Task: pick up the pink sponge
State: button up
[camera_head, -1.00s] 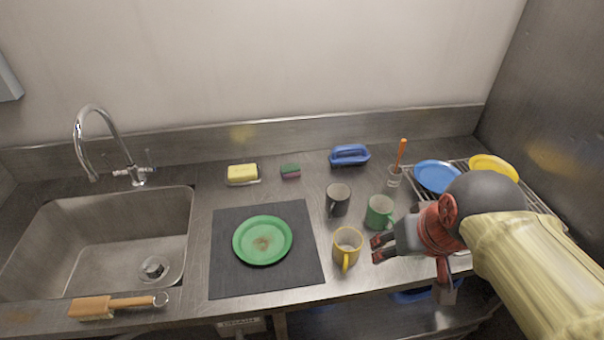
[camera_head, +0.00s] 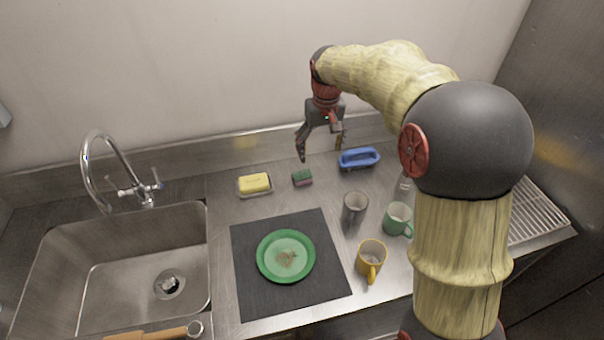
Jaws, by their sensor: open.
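The pink sponge (camera_head: 303,181) is a small block with a dark green top and a pink lower edge. It lies on the steel counter, between the yellow sponge and the blue brush. My gripper (camera_head: 320,150) is open and empty, pointing down. It hangs above the counter near the back wall, a little above and to the right of the pink sponge in the picture. It is apart from the sponge. Nothing hides the sponge.
A green plate (camera_head: 286,270) lies on a black mat (camera_head: 247,295). The sink (camera_head: 120,270) is left.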

jog(key=g+p, duration=0.1)
jog(key=p, duration=0.1)
send_over(302, 174)
jog(key=shift+n, duration=0.4)
notch_tip(302, 174, down, 10)
jog(key=shift+s+a+r, duration=0.1)
jog(key=shift+r, duration=0.15)
jog(key=shift+f, duration=0.7)
notch_tip(302, 174, down, 7)
jog(key=shift+r+b, duration=0.1)
jog(key=shift+b, duration=0.55)
jog(key=shift+c, duration=1)
jog(key=c, duration=0.6)
